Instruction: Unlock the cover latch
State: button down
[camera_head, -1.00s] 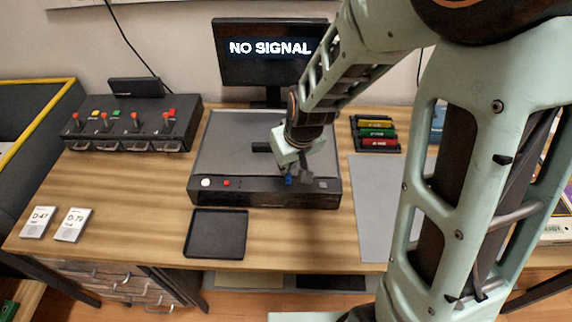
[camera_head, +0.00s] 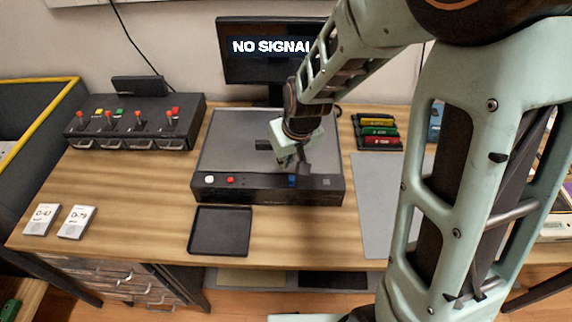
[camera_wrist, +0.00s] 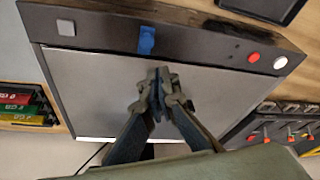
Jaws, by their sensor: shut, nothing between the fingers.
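The device (camera_head: 222,190) is a dark box with a grey flat cover (camera_head: 228,140) on top, standing mid-table. A small blue latch (camera_head: 292,181) sits at the cover's front edge, on the front panel; it also shows in the wrist view (camera_wrist: 147,40). My gripper (camera_head: 290,163) is just behind the latch, over the cover. In the wrist view my gripper (camera_wrist: 158,72) has its fingertips together, apart from the latch and holding nothing. The cover lies closed.
A white button (camera_head: 209,180) and a red button (camera_head: 230,180) are on the front panel. An empty black tray (camera_head: 220,232) lies in front. A switch box (camera_head: 130,122) stands left, a monitor (camera_head: 262,60) behind, a grey mat (camera_head: 372,205) right.

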jog(key=shift+w+a+r, duration=0.15)
jog(key=shift+w+r, duration=0.1)
jog(key=shift+r, duration=0.3)
jog(key=shift+w+a+r, duration=0.1)
jog(key=shift+w+r, duration=0.15)
jog(key=shift+r, duration=0.3)
jog(key=v, duration=0.8)
jog(key=shift+s+d+p, duration=0.2)
jog(key=shift+s+p, duration=0.05)
jog(key=shift+p, duration=0.05)
